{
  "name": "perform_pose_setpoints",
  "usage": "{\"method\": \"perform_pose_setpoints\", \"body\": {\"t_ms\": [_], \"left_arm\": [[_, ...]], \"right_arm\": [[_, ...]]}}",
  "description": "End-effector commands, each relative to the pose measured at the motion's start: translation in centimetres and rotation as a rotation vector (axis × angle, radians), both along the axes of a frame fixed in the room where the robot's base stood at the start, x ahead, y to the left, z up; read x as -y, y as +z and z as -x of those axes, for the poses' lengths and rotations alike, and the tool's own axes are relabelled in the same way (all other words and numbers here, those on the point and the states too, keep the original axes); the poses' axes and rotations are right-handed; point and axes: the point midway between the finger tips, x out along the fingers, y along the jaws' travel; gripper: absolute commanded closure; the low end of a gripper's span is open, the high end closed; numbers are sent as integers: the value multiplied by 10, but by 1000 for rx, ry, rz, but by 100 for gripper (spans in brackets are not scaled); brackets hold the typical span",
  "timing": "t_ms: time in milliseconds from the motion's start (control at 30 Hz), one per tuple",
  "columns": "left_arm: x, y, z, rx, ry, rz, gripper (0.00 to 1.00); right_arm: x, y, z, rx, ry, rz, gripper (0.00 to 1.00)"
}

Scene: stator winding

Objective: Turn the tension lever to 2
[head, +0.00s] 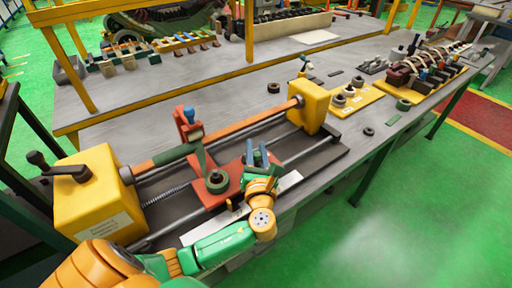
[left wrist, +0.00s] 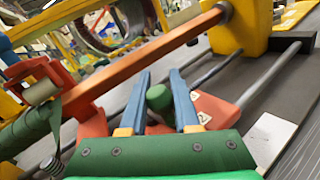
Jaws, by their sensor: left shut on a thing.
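The tension lever shows as a green knob (left wrist: 159,98) between the blue fingers of my left gripper (left wrist: 160,100) in the left wrist view. My left gripper (head: 259,158) is shut on this knob, above the red plate (head: 232,172) of the winding machine. The plate (left wrist: 215,108) bears small white number labels at the right of the fingers; one label (left wrist: 203,117) looks like a 2. The lever's arm is hidden by the fingers and the gripper's green body, so I cannot tell which number it points at. My right gripper is not in view.
The machine has yellow end blocks (head: 97,190), an orange bar (head: 230,132) and steel rails. Several parts lie on the table's right side.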

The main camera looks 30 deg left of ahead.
Motion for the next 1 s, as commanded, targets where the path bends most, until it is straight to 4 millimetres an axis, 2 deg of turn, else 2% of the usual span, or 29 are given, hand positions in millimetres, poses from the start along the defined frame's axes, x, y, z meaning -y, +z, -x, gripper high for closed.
{"method": "perform_pose_setpoints", "body": {"t_ms": [167,500,1000], "left_arm": [[-2,1,-4,2,141,4,100],[-7,0,-8,3,354,0,100],[-11,1,-8,3,451,0,100]], "right_arm": [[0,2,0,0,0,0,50],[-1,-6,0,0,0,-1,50],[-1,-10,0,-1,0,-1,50]]}}
